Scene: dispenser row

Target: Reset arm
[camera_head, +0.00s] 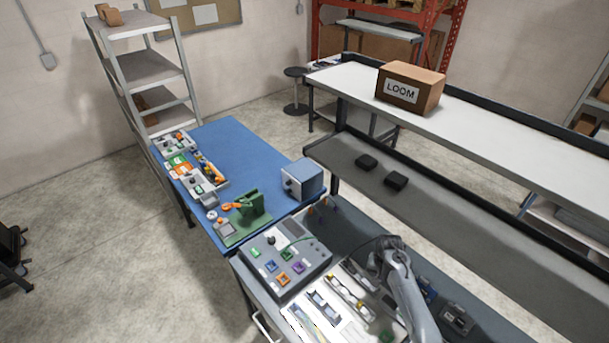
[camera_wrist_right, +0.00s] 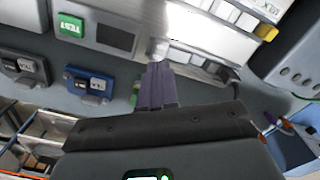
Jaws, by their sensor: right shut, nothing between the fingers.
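My right arm (camera_head: 405,290) reaches in from the bottom right of the head view and bends over the workbench. Its fingertips are hard to make out there. In the right wrist view my right gripper (camera_wrist_right: 158,52) is shut and empty, its fingers in front of a pale dispenser strip. A grey panel with a green TEST button (camera_wrist_right: 71,25) and a dark screen is at the upper left of that view. A blue switch unit (camera_wrist_right: 90,82) and a dark switch unit (camera_wrist_right: 23,68) sit below it. My left gripper is not in view.
White dispenser trays (camera_head: 322,305) lie on the bench beside a grey control box (camera_head: 285,257) with coloured buttons. The blue table (camera_head: 235,150) holds parts bins, a green fixture (camera_head: 249,205) and a blue-grey box (camera_head: 302,179). A LOOM carton (camera_head: 410,88) stands on the long shelf behind.

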